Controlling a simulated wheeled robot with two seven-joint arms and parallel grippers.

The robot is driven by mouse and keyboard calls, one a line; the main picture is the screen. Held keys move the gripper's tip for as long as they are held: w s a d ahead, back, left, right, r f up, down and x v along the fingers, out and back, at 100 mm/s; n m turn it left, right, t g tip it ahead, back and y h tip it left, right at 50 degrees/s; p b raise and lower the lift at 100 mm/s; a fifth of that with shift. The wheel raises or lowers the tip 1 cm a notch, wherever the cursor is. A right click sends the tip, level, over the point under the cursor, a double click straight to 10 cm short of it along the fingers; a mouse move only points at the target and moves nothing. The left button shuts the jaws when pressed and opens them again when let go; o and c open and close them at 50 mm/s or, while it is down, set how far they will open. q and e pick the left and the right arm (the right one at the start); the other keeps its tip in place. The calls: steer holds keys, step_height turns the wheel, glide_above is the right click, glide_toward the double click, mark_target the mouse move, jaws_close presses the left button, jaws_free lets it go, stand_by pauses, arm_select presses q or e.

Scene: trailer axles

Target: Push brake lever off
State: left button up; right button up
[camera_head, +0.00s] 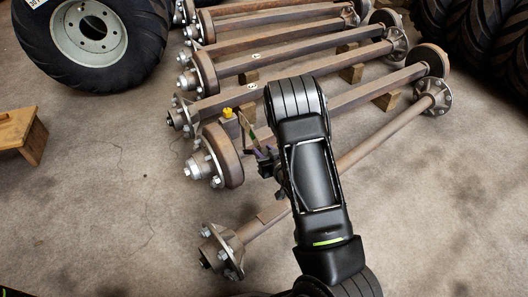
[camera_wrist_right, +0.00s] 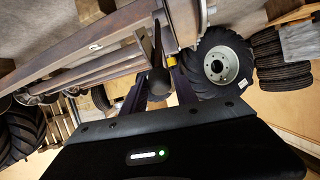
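The brake lever is a thin dark bar (camera_wrist_right: 157,48) in the right wrist view, hanging near a rusty axle beam. In the head view a thin upright bar (camera_head: 246,128) near the nearest brake drum (camera_head: 226,157) seems to be the same lever, partly hidden by my arm. My right gripper (camera_head: 266,164) is low beside that drum, mostly hidden behind my wrist. In the right wrist view its two bluish fingers (camera_wrist_right: 159,92) stand apart, with the lever's dark rounded end between or just beyond them. I cannot tell whether they touch it. My left gripper is not in view.
Several rusty axles (camera_head: 300,60) lie in a row on wooden blocks (camera_head: 387,101). A loose axle (camera_head: 385,135) lies in front. A large tyre (camera_head: 90,45) stands back left, more tyres (camera_head: 480,40) back right. A wooden stool (camera_head: 22,133) is at left. The floor at front left is clear.

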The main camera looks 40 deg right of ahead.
jaws_close()
stand_by(1.0)
